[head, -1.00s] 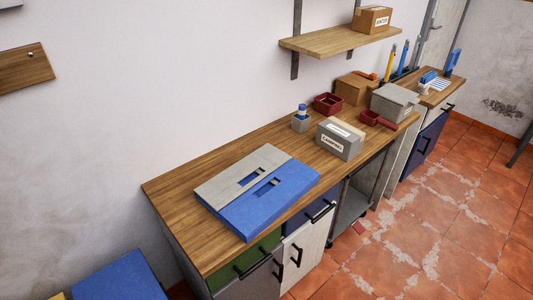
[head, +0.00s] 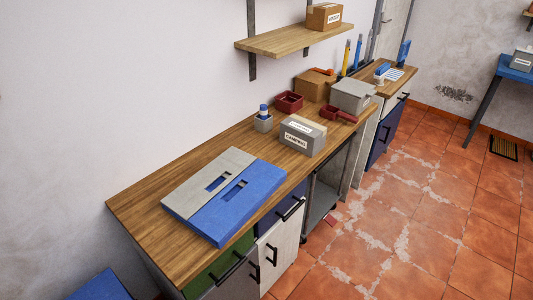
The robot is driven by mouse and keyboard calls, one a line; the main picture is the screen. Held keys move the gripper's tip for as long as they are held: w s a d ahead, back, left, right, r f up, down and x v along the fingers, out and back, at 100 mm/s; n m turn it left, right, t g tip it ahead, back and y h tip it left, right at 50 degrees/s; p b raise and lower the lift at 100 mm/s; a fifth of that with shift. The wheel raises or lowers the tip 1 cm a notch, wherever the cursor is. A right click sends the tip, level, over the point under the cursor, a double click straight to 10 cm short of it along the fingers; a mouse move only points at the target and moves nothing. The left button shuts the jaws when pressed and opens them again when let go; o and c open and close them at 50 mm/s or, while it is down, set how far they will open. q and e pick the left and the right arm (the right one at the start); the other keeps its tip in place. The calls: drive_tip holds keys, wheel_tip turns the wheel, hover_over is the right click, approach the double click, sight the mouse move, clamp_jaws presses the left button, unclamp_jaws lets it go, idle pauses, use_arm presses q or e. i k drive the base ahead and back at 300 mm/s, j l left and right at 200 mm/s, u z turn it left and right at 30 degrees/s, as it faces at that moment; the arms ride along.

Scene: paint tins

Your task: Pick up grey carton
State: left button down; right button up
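A grey carton (head: 302,136) with a white label, which seems to read CAMPING, sits on the wooden worktop (head: 146,208), near its front edge. A larger grey box (head: 352,96) with a lid stands farther back on the same worktop. Another grey box (head: 521,61) with a white label sits on a blue table at the right edge, partly cut off. I cannot tell from the view alone which is meant. Neither of my grippers is in view.
A flat grey and blue case (head: 234,202) lies on the near worktop. A wall shelf (head: 290,40) hangs above. The tiled floor (head: 430,215) is open at right.

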sight(308, 137)
drive_tip(key=i+l+u, duration=0.1)
drive_tip(key=i+l, duration=0.35)
drive_tip(key=l, duration=0.2)
drive_tip(key=i+l+u, duration=0.15)
drive_tip(key=l, duration=0.2)
drive_tip(key=i+l+u, duration=0.1)
drive_tip(key=i+l, duration=0.15)
drive_tip(key=i+l+u, duration=0.1)
drive_tip(key=l, duration=0.4)
drive_tip(key=i+l, duration=0.25)
drive_tip(key=l, duration=0.15)
drive_tip(key=i+l+u, duration=0.15)
drive_tip(key=l, duration=0.25)
